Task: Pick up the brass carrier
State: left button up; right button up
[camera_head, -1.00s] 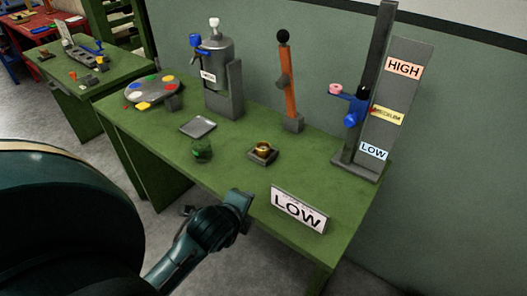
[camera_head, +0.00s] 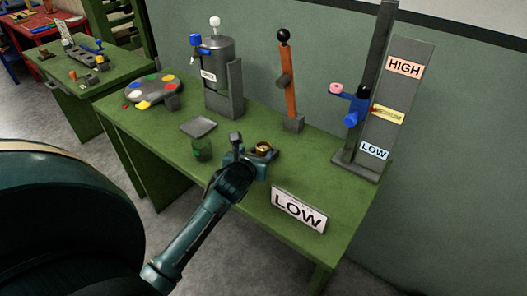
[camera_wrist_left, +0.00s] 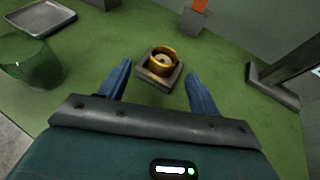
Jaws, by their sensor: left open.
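The brass carrier (camera_head: 264,147) is a small gold ring-shaped cup on a dark square base on the green table. In the left wrist view the brass carrier (camera_wrist_left: 163,60) sits on its grey square base (camera_wrist_left: 158,79), ahead of and between my fingertips. My left gripper (camera_head: 252,150) is open and empty, just in front of the carrier and low over the table. In the left wrist view its two blue fingers (camera_wrist_left: 160,78) stand apart, with the base's near edge close to the gap. The gripper hides part of the base in the head view. My right gripper is not in view.
A green glass (camera_head: 202,150) and a grey tray (camera_head: 199,127) stand left of the carrier. A LOW sign (camera_head: 298,209) is at the front right. A dispenser (camera_head: 220,75), an orange lever (camera_head: 289,85) and a level stand (camera_head: 385,110) stand behind.

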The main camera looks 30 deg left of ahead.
aim_at(265, 144)
pick_arm(q)
jog(key=shift+d+x, duration=0.2)
jog(key=shift+x, duration=1.3)
jog(key=shift+d+x, duration=0.15)
jog(key=shift+x, duration=1.35)
jog(key=shift+f, duration=0.15)
jog(key=c, duration=1.1)
